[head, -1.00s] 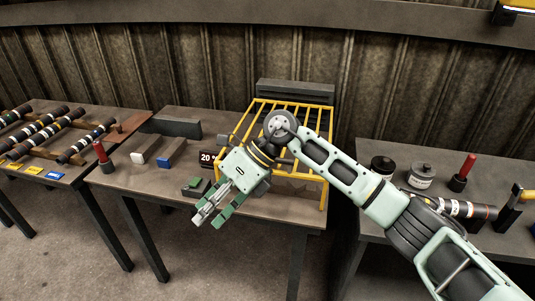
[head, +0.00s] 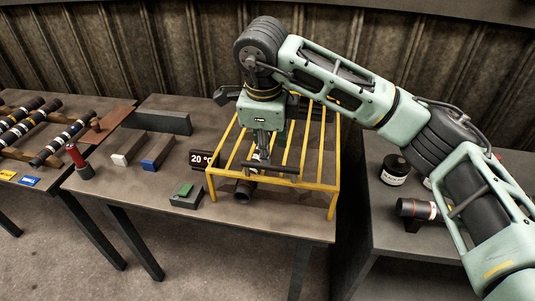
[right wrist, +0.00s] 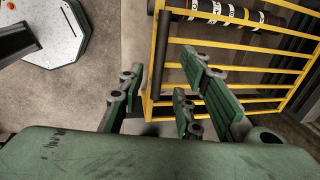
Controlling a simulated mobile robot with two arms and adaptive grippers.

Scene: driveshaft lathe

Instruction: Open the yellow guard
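The yellow guard (head: 300,184) is a barred cage over the middle table, lowered over a dark shaft (head: 243,190). It also shows in the right wrist view (right wrist: 155,40). A dark handle bar (head: 272,170) runs along its front top edge; in the right wrist view the handle (right wrist: 165,55) lies between my spread fingers. My right gripper (head: 262,150) points down just above and behind the handle. Its green-padded fingers (right wrist: 160,80) are apart and nothing is clamped. Whether a finger touches the handle I cannot tell. My left gripper is not in view.
Grey and blue blocks (head: 158,152) lie further left. A rack of shafts (head: 62,140) is on the left table. Another table (head: 385,235) stands to the right.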

